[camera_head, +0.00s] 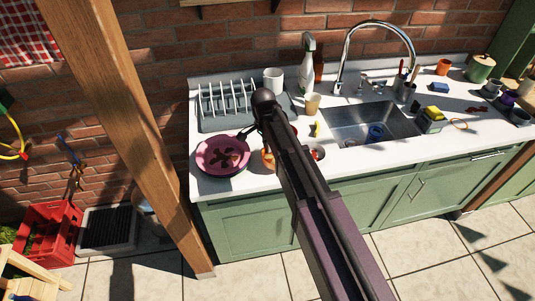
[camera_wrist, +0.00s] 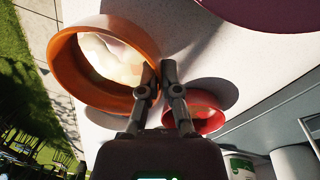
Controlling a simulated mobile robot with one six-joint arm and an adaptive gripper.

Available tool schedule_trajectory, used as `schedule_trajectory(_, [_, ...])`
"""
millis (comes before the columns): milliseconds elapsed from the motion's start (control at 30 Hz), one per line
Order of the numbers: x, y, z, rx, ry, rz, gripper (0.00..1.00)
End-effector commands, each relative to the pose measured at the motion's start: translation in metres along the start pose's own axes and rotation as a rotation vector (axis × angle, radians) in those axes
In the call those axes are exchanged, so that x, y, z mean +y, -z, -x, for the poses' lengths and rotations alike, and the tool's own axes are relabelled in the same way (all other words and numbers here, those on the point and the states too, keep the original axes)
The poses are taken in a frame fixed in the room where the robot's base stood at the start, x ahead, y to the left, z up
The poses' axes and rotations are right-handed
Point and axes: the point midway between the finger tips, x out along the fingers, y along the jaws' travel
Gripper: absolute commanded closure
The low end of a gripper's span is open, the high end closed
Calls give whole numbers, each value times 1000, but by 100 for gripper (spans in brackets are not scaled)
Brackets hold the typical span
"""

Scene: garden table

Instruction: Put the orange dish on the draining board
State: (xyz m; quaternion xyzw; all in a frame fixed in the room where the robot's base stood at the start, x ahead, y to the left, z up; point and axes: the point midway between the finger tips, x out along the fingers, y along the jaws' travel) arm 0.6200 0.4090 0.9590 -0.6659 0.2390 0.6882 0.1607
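The orange dish (camera_wrist: 68,84) fills the upper left of the wrist view, with a bright, pale interior showing. In the head view only a small part of the orange dish (camera_head: 267,160) shows beside my arm, which hides the rest. My gripper (camera_wrist: 158,68) has its fingertips close together at the dish's right edge, with the rim between them. The grip itself is small in the picture. I cannot tell whether the dish touches the counter. The grey draining board (camera_head: 213,124) with a white rack stands at the counter's back left.
A red bowl (camera_wrist: 206,121) sits close by my right finger. A pink plate (camera_head: 216,155) on a dark pan lies left of the dish. A white mug (camera_head: 273,79), a yellowish cup (camera_head: 312,104) and a spray bottle (camera_head: 307,65) stand behind. The sink (camera_head: 350,119) is to the right.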

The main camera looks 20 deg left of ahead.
Motion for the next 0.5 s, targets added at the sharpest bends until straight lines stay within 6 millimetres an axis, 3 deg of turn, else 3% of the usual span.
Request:
schedule_trajectory(200, [-2, 0, -24, 0, 0, 0, 100])
schedule_trajectory(500, [-3, 0, -30, 0, 0, 1, 100])
